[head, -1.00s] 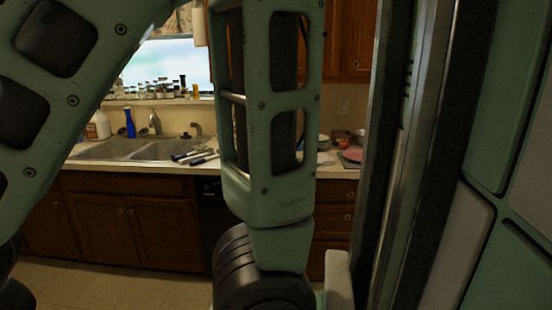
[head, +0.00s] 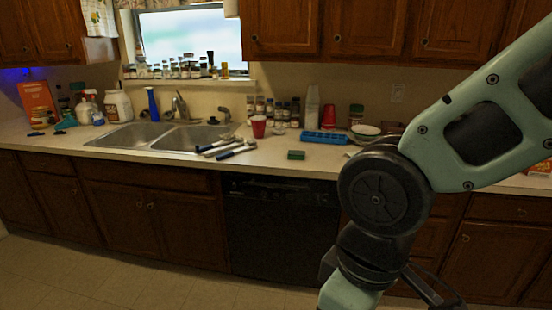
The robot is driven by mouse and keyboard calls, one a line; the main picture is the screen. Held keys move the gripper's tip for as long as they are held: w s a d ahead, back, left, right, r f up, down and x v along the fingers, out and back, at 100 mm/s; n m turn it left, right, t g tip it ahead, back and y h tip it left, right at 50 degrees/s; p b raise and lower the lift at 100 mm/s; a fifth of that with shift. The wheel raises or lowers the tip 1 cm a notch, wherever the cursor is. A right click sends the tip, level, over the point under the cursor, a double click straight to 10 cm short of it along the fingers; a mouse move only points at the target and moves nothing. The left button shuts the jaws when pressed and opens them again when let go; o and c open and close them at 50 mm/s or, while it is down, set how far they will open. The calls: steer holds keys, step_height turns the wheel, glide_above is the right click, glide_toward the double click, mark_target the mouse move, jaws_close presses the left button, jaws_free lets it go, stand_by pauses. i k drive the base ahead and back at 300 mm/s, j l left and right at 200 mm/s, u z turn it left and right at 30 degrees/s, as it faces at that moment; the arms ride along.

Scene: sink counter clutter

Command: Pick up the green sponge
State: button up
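The green sponge (head: 296,155) is a small dark green block lying flat on the counter near its front edge, in the middle of the head view. It is right of the blue-handled tools and in front of a blue tray. Nothing covers it. My arm hangs at the right of the view, with its dark round joint in front of the counter and its lower links running out of the bottom edge. My gripper's fingertips do not show. I see no part of my arm touching the sponge.
Several blue-handled tools (head: 237,150) lie left of the sponge, by the double sink (head: 128,136). A red cup (head: 258,127) and spice jars stand behind. A blue tray (head: 325,138), another red cup (head: 328,116) and a bowl (head: 366,130) are behind right. Counter around the sponge is bare.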

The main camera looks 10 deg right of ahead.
mark_target(300, 155)
steer(key=z, duration=0.2)
steer(key=u, duration=2.8)
steer(key=z, duration=2.8)
steer(key=i+j+u, duration=0.25)
steer(key=i, duration=1)
steer(key=i+l+u, duration=0.25)
steer(key=i, duration=1)
steer(key=i+j, duration=0.05)
steer(key=j, duration=0.05)
